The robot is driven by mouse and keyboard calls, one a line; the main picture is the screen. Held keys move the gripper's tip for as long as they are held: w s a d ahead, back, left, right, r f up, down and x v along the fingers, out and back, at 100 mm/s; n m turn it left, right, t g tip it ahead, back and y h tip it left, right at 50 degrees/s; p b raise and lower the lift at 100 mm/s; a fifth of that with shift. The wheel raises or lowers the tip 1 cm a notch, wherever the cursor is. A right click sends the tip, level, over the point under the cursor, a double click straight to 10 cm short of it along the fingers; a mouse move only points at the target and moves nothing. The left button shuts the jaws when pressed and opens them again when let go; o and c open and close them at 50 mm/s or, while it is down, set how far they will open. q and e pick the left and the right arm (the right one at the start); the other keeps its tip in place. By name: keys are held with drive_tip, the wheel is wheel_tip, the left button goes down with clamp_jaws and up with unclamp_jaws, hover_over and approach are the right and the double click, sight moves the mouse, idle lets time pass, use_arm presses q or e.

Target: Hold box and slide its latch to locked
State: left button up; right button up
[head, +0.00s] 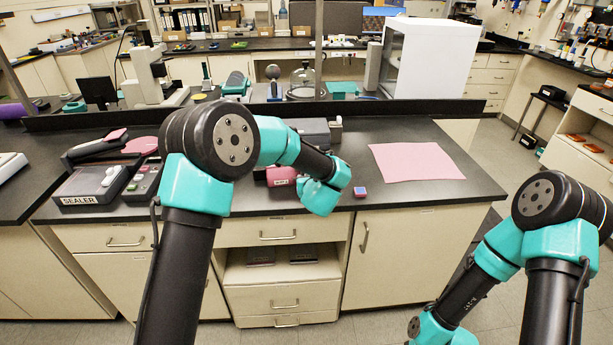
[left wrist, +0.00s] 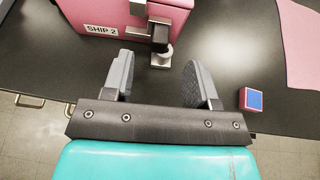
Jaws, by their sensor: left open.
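The pink box (head: 282,175) sits on the dark bench, partly hidden behind my left arm in the head view. In the left wrist view the pink box (left wrist: 112,18) is at the top left with a "SHIP 2" label. A dark and grey latch piece (left wrist: 160,34) is at its right side, with a round light-grey part at its lower end. I cannot tell the latch's setting. My left gripper (left wrist: 161,82) is open and empty, its fingertips just short of the latch piece. In the head view my left wrist hides its fingers. My right gripper is outside the views.
A small red and blue cube (head: 360,191) lies right of my left wrist, near the front edge. A pink sheet (head: 415,162) lies on the right of the bench. A "SEALER" device (head: 90,187) stands at the left. A grey case (head: 312,131) is behind the arm.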

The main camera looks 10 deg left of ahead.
use_arm(q)
drive_tip(key=x, duration=0.7)
drive_tip(key=shift+c, duration=0.5)
